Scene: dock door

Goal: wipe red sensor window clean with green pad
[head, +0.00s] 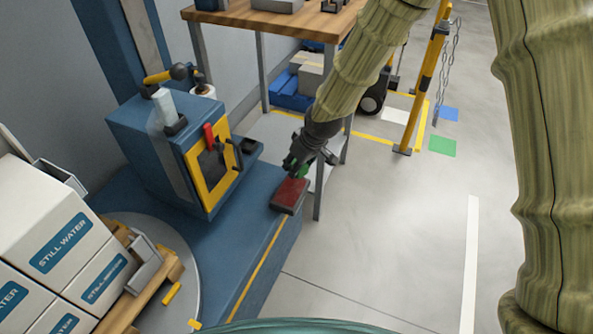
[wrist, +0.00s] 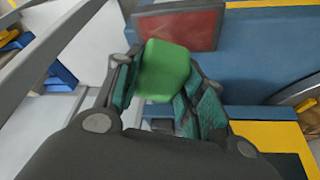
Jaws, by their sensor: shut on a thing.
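The red sensor window (head: 290,192) is a flat dark-red panel in a dark frame at the right end of the blue machine's base. In the wrist view the red window (wrist: 185,28) is at the top, with a dull, greyish look across it. My gripper (head: 304,167) is just above and behind the window in the head view. My gripper (wrist: 165,85) is shut on the green pad (wrist: 164,70), whose far end points toward the window. The green pad (head: 304,170) shows only as a small patch in the head view. Whether it touches the window is unclear.
The blue machine (head: 150,130) with a yellow-framed panel (head: 210,165) stands left of my gripper. A wooden-topped table (head: 300,22) is behind, one leg close to my gripper. Still-water boxes (head: 60,235) stand at left. The floor at right (head: 400,230) is clear.

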